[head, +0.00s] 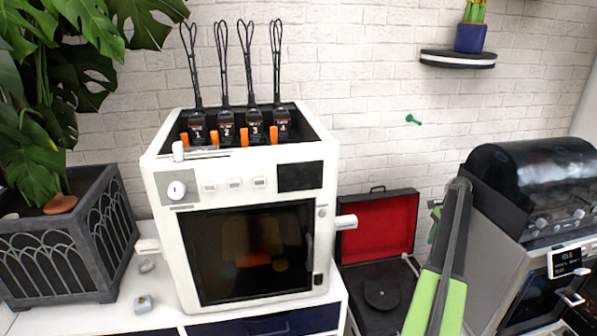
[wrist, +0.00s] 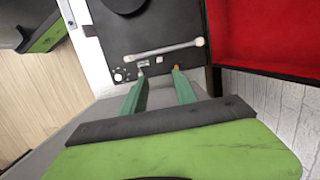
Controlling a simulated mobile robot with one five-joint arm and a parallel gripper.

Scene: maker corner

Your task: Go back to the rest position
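My gripper (wrist: 158,72) shows in the wrist view with two green fingers spread apart and nothing between them. Its fingertips are over or close to the near edge of a black record player deck (wrist: 125,42), by its white tonearm (wrist: 165,48); I cannot tell if they touch. In the head view my green and black arm rises at the right, in front of the gap between the record player and the grey machine. The gripper is mostly hidden there behind the arm.
The record player's red lid (head: 378,225) stands open. A white oven-like cabinet (head: 172,250) holds several numbered black tools in its top. A planter (head: 75,250) stands left, a grey machine (head: 510,250) with a dark hood right. A wall shelf (head: 457,60) holds a blue pot.

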